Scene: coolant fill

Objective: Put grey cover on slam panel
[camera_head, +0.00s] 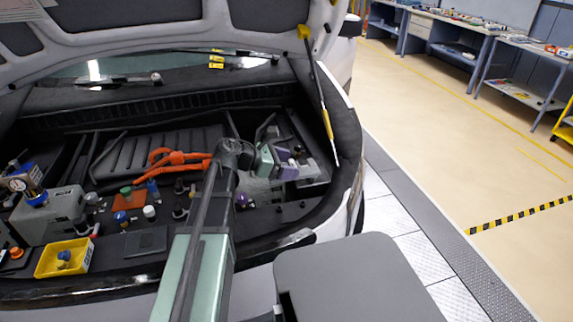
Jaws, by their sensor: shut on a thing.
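My gripper (284,163) has purple fingers and is over the right side of the open engine bay. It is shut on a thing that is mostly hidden. A pale grey piece (257,188) shows just below the fingers and looks like the grey cover, but its outline is unclear. The dark slam panel (205,258) runs along the front edge of the bay, partly hidden by my arm. A flat dark grey plate (146,242) lies on its left part.
A yellow tray (45,262) holding a small blue part stands at front left. A grey box (48,215), orange cables (180,160) and several caps fill the bay. A hood strut (322,105) rises at right. Workbenches (470,40) stand far off; the floor between is clear.

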